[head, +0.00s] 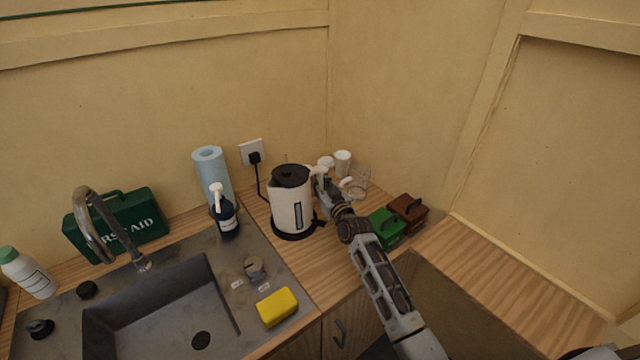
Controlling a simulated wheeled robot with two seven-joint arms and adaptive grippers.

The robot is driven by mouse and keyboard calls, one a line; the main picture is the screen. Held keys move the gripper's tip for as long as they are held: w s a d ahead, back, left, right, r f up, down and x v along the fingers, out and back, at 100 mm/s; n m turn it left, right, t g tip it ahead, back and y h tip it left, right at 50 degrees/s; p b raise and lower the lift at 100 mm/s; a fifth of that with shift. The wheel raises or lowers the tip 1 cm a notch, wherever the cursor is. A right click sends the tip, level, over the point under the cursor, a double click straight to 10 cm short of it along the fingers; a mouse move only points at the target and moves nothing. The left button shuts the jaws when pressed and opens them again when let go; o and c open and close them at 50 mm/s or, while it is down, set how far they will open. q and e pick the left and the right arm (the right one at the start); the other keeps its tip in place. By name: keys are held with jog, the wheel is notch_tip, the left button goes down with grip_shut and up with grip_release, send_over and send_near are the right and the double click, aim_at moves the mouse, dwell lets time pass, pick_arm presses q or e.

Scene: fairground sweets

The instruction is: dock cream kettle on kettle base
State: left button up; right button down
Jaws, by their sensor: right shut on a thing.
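The cream kettle (287,208) with a black lid stands upright in the head view, right of the sink. Its black kettle base (293,236) shows as a dark disc under it on the wooden counter. The kettle appears to sit on the base, but I cannot tell whether it is fully seated. My right gripper (322,188) is at the kettle's right side, shut on its handle, which the fingers mostly hide. My left gripper is not in view.
A socket with a black plug (254,157) and cord is behind the kettle. A dark soap bottle (225,216) and blue paper roll (212,172) stand left. White cups (342,162), a clear glass (359,182) and green (385,228) and brown boxes (407,210) are right.

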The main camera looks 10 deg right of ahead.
jog(key=shift+f, duration=0.2)
jog(key=c, duration=1.7)
grip_release()
jog(key=shift+o, duration=0.2)
jog(key=shift+f, duration=0.1)
jog(key=shift+s+d+p, duration=0.15)
jog(key=shift+s+p, duration=0.25)
jog(key=shift+s, duration=0.35)
jog(key=shift+s+d+p, duration=0.15)
jog(key=shift+s+p, duration=0.2)
jog(key=shift+s, duration=0.4)
jog(key=s+d+p, duration=0.1)
jog(key=s+p, duration=0.3)
jog(key=s, duration=0.4)
jog(key=shift+d, duration=0.25)
